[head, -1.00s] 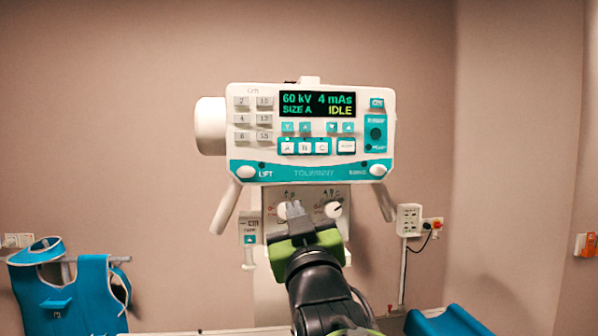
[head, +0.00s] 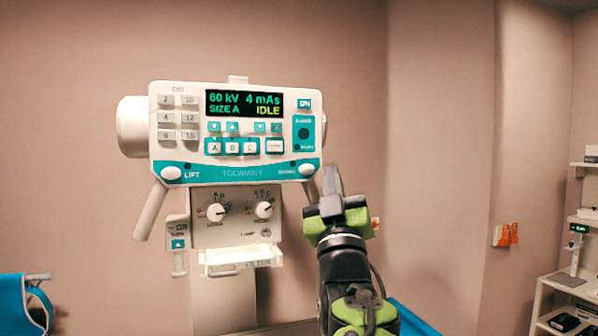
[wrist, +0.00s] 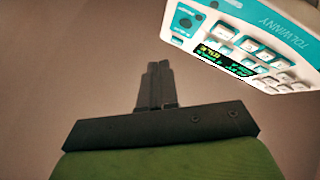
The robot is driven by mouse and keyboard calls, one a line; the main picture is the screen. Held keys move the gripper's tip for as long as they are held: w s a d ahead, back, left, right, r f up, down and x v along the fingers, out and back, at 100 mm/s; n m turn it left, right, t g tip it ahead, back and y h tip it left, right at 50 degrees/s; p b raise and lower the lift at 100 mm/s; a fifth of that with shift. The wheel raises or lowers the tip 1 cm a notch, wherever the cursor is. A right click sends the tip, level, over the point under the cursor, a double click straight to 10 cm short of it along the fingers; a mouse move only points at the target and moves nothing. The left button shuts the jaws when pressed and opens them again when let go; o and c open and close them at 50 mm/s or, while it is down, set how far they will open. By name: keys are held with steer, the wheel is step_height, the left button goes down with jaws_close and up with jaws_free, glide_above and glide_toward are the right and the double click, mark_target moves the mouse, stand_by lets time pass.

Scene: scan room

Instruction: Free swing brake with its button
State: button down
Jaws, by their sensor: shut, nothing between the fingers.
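The white and teal control head (head: 230,130) faces me, its display reading 60 kV, 4 mAs, SIZE A, IDLE. A round white button (head: 306,169) sits at its lower right corner; the small label beside it is too blurred to read. A matching white button (head: 171,173) marked LIFT is at the lower left. My gripper (head: 333,180) is shut and empty, pointing up just right of the lower right corner in the picture; I cannot tell its depth from the head. In the wrist view my shut fingers (wrist: 158,72) point at bare wall, with the control head (wrist: 245,45) at upper right.
Below the head is a panel with two knobs (head: 235,212) and a lit pale tray (head: 240,262). A handle (head: 150,210) slants down at the left. A blue apron (head: 20,305) hangs at lower left, and shelves (head: 570,285) stand at far right.

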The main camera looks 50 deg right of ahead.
mark_target(307, 170)
steer(key=shift+w+d+p, duration=0.75)
steer(key=shift+w, duration=0.5)
steer(key=shift+w+d+p, duration=0.8)
steer(key=shift+w, duration=0.5)
steer(key=shift+w+d+p, duration=0.75)
steer(key=shift+w, duration=0.5)
steer(key=shift+w+d+b, duration=0.2)
steer(key=shift+w+b, duration=0.1)
steer(key=shift+w, duration=0.05)
steer(key=shift+w+d, duration=0.2)
steer(key=shift+w, duration=0.1)
steer(key=shift+s+a+f+b, duration=0.15)
steer(key=shift+s+a+b, duration=0.3)
steer(key=shift+b, duration=0.45)
steer(key=shift+s, duration=0.25)
